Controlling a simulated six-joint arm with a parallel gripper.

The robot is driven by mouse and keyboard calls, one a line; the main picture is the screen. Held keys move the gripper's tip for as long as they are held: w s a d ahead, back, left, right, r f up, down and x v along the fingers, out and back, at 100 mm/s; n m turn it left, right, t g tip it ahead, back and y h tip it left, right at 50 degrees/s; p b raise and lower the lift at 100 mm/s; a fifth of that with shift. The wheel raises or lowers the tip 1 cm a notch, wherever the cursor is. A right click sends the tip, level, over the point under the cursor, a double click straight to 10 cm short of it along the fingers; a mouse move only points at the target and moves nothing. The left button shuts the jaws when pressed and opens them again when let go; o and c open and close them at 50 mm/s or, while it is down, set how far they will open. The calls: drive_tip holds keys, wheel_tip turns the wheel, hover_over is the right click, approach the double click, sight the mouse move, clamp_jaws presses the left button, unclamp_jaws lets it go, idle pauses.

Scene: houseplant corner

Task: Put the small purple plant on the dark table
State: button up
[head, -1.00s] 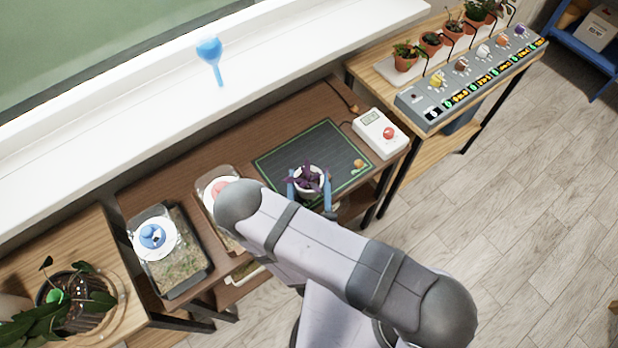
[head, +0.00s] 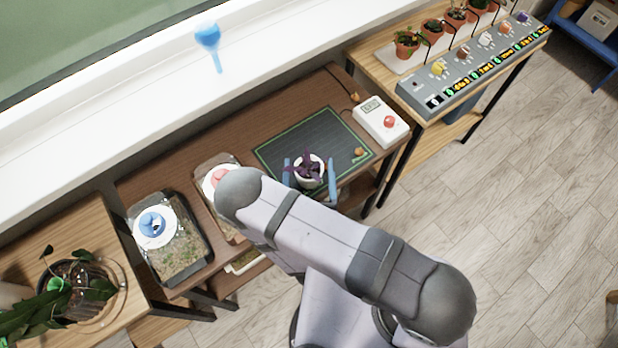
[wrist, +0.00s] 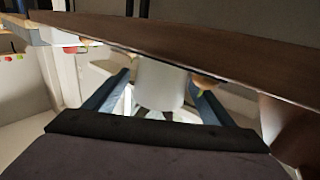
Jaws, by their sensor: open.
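The small purple plant (head: 306,163) sits in a white pot (head: 312,182). It appears near the front edge of the black mat on the dark table (head: 165,192). My gripper (head: 310,186) is open, with one blue finger on each side of the pot and gaps between. In the wrist view the pot (wrist: 159,84) shows between the two spread fingers, beside the brown table edge (wrist: 200,48). The pot's contact with the surface is hard to make out.
The black mat (head: 300,140) has a green border. A white box with a red button (head: 380,121) stands to its right. Trays with a red-topped (head: 217,174) and a blue-topped item (head: 152,224) stand left. Potted plants and a grey control panel (head: 470,68) are on the right table.

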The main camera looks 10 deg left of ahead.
sight(308, 182)
drive_tip(key=shift+s+d+r, duration=0.1)
drive_tip(key=shift+s+d, duration=0.05)
drive_tip(key=shift+s, duration=1)
drive_tip(key=shift+s+d, duration=0.15)
drive_tip(key=shift+s, duration=0.95)
drive_tip(key=shift+s+d, duration=0.2)
drive_tip(key=shift+s, duration=0.55)
drive_tip(key=shift+s+d, duration=0.15)
drive_tip(key=shift+s, duration=0.55)
